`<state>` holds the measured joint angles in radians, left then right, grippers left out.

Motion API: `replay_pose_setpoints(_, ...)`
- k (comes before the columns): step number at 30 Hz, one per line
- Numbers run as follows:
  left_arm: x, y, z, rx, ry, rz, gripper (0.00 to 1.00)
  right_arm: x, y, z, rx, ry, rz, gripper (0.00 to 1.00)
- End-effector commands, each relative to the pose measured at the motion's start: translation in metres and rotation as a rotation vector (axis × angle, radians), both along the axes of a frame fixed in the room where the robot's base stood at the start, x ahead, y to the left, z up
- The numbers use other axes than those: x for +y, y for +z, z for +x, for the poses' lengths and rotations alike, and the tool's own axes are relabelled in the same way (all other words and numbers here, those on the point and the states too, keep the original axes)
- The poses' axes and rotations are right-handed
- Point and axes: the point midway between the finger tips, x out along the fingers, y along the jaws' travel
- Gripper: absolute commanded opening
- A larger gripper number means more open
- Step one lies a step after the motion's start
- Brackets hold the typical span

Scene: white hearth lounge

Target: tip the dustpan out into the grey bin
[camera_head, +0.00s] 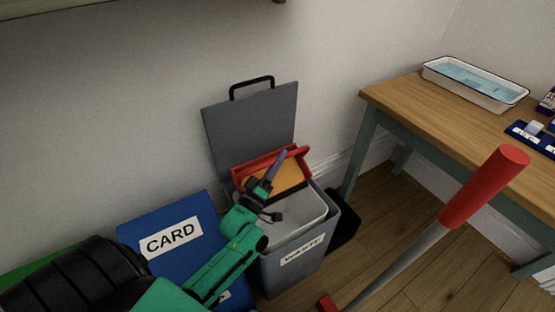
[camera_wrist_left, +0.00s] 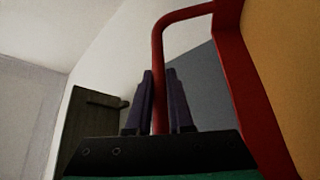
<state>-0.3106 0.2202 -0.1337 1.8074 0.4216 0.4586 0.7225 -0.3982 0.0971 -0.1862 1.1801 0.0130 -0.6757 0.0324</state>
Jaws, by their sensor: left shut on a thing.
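The dustpan (camera_head: 290,177), red-rimmed with an orange-yellow face, is tilted over the open top of the grey bin (camera_head: 291,270), in front of its raised lid. In the left wrist view its orange-yellow face (camera_wrist_left: 285,70) and red edge fill the right side. My left gripper (camera_head: 276,168) has its purple fingers shut on the dustpan's red handle bar; this also shows in the left wrist view (camera_wrist_left: 159,100). The bin is labelled WASTE and shows a pale inside. My arm covers part of it, and I cannot see any dirt. My right gripper is out of view.
A blue bin (camera_head: 195,213) labelled CARD stands left of the grey bin. A red-gripped pole (camera_head: 484,187) rises in front at the right. A wooden table (camera_head: 430,102) with a white tray (camera_head: 475,86) stands against the right wall. Wooden floor shows between.

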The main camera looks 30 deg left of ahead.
Motion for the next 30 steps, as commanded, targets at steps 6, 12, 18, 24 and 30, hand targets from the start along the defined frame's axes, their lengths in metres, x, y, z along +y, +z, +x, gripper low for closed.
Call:
replay_pose_setpoints(6,-0.005,0.0,-0.003,-0.022,-0.001,0.035,0.0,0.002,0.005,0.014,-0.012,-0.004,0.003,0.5)
replay_pose_setpoints(12,-0.01,0.002,-0.006,-0.042,0.0,0.069,0.0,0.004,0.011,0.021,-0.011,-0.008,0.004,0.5)
replay_pose_setpoints(18,-0.016,0.002,-0.009,-0.066,0.0,0.109,0.0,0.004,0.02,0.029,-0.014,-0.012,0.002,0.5)
replay_pose_setpoints(24,-0.021,0.003,-0.012,-0.087,0.0,0.142,0.0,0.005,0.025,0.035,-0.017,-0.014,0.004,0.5)
replay_pose_setpoints(30,-0.02,0.003,-0.012,-0.086,0.001,0.142,0.0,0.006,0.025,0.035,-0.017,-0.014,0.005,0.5)
